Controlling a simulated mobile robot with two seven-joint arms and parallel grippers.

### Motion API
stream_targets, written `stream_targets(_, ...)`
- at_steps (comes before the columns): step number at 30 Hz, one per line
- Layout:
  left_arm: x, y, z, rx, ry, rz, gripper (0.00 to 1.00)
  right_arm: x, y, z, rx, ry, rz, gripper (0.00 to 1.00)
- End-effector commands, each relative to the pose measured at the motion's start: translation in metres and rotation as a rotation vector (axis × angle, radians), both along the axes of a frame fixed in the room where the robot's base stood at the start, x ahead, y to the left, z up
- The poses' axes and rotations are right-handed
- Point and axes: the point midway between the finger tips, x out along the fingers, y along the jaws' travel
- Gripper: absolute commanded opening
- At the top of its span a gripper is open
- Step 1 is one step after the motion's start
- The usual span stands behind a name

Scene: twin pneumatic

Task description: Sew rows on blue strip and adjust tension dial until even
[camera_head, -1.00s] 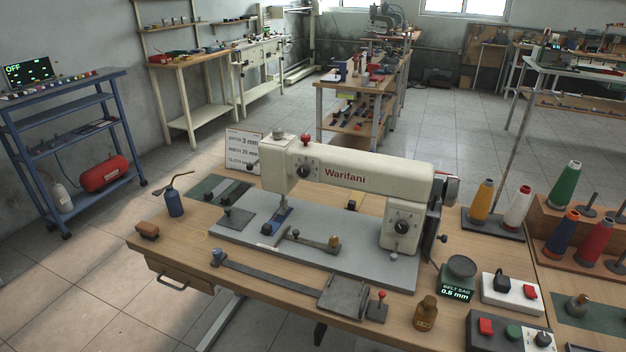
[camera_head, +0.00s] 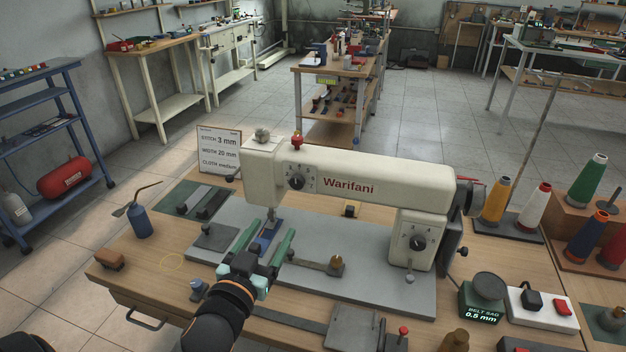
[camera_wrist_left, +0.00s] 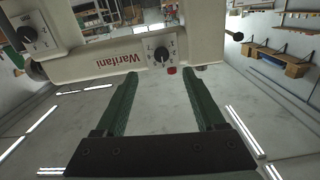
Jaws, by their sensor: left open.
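The cream Warifani sewing machine (camera_head: 350,185) stands on a grey bed plate on the bench. One dark dial (camera_head: 297,182) is on its head and another dial (camera_head: 417,243) is on its pillar; I cannot tell which sets tension. A blue strip (camera_head: 267,236) lies under the needle area, partly hidden by my gripper. My left gripper (camera_head: 268,236) is open, its green fingers on either side of the strip in the head view; contact is unclear. In the left wrist view, the open fingers (camera_wrist_left: 160,95) have nothing between them, and the machine appears upside down behind. My right gripper is not in view.
A blue oil can (camera_head: 140,222) and a brown block (camera_head: 109,260) stand on the left of the bench. Thread cones (camera_head: 495,200), a belt sag readout (camera_head: 482,308) and a white switch box (camera_head: 540,308) stand at the right. A settings card (camera_head: 219,152) stands behind.

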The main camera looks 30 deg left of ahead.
Motion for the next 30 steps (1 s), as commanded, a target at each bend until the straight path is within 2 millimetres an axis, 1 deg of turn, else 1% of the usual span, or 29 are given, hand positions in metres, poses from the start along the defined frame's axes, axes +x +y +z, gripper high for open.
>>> stream_targets(1, 0.0, 0.002, 0.005, 0.001, -0.015, 0.007, 0.71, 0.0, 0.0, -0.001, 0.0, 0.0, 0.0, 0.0)
stream_targets(5, 0.001, 0.005, 0.012, 0.003, -0.031, 0.015, 0.71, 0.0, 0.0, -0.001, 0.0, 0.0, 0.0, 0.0)
stream_targets(8, 0.006, 0.006, 0.013, 0.003, -0.033, 0.015, 0.71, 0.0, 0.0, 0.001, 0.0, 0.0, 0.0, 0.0)
stream_targets(10, 0.014, 0.008, 0.014, 0.004, -0.034, 0.013, 0.71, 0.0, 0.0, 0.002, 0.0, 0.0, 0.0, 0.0)
stream_targets(14, 0.034, 0.012, 0.014, 0.005, -0.034, 0.014, 0.71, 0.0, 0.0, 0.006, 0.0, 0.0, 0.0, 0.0)
stream_targets(24, 0.094, 0.027, 0.014, 0.005, -0.032, 0.015, 0.71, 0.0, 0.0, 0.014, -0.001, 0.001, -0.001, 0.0)
stream_targets(27, 0.107, 0.03, 0.013, 0.004, -0.031, 0.015, 0.71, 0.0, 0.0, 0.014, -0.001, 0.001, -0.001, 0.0)
stream_targets(30, 0.115, 0.032, 0.012, 0.003, -0.031, 0.014, 0.71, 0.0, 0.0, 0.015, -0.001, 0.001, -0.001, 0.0)
